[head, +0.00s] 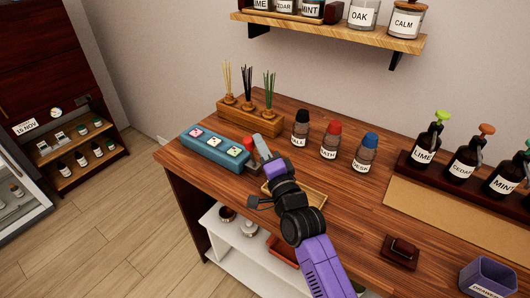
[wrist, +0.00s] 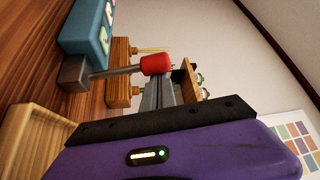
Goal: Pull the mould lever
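The blue mould (head: 214,150) lies on the left part of the wooden counter, with several pale, marked squares on top. Its near end shows at the upper left of the wrist view (wrist: 88,32). The mould lever (wrist: 118,71) is a metal rod from a grey block at that end, tipped with a red knob (wrist: 157,64). My gripper (head: 264,152) is at the mould's right end. In the wrist view its grey fingers (wrist: 157,92) are together, right at the knob, which overlaps their tips. I cannot tell whether they touch it. My gripper hides most of the lever in the head view.
A wooden reed holder (head: 236,119) stands behind the mould. Several capped shakers (head: 330,140) stand to the right. A wooden tray (head: 313,192) lies partly under my arm. Pump bottles (head: 462,160) stand farther right. The counter's left edge is close to the mould.

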